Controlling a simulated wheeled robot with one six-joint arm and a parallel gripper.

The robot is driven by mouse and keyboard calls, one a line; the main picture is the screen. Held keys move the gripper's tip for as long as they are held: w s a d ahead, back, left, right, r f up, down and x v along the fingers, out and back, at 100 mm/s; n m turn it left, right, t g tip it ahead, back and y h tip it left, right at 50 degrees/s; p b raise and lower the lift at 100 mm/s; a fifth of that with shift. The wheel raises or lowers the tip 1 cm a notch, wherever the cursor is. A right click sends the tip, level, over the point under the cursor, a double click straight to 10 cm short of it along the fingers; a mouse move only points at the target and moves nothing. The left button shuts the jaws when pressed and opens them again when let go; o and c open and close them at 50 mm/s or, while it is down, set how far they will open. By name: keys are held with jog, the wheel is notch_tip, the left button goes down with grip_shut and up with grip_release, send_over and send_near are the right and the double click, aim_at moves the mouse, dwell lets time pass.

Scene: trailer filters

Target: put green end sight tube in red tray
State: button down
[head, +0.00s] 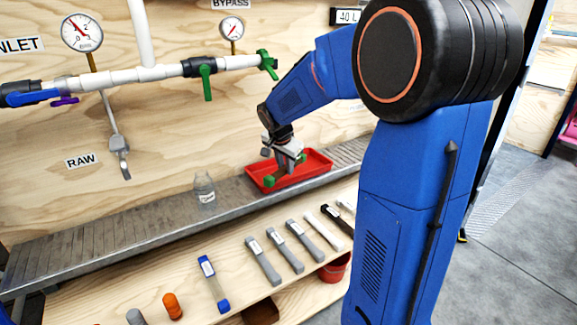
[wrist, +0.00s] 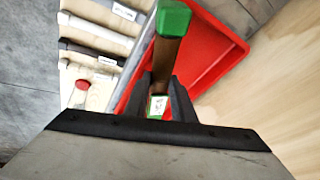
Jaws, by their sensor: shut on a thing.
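The sight tube (wrist: 166,62) has a brownish body and green end caps, one large at the top of the wrist view. My gripper (wrist: 162,88) is shut on it, with a dark finger on each side. In the head view, my gripper (head: 284,167) is over the red tray (head: 318,164), and a green cap (head: 269,181) shows near the tray's left end. The red tray (wrist: 215,68) lies behind the tube in the wrist view. I cannot tell whether the tube touches the tray floor.
The tray stands on a grey ribbed shelf (head: 130,229) along a plywood wall. A clear bottle (head: 204,190) stands left of the tray. Several labelled tools lie on the lower wooden board, among them a blue-ended one (head: 213,283). A pipe with green valves (head: 206,80) runs above.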

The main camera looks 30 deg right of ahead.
jog(key=w+d, duration=0.4)
jog(key=shift+w, duration=0.3)
jog(key=shift+w+d+f, duration=0.15)
jog(key=shift+w+f, duration=0.05)
jog(key=shift+f, duration=1.55)
jog(key=shift+s+f, duration=0.15)
jog(key=shift+f, duration=0.25)
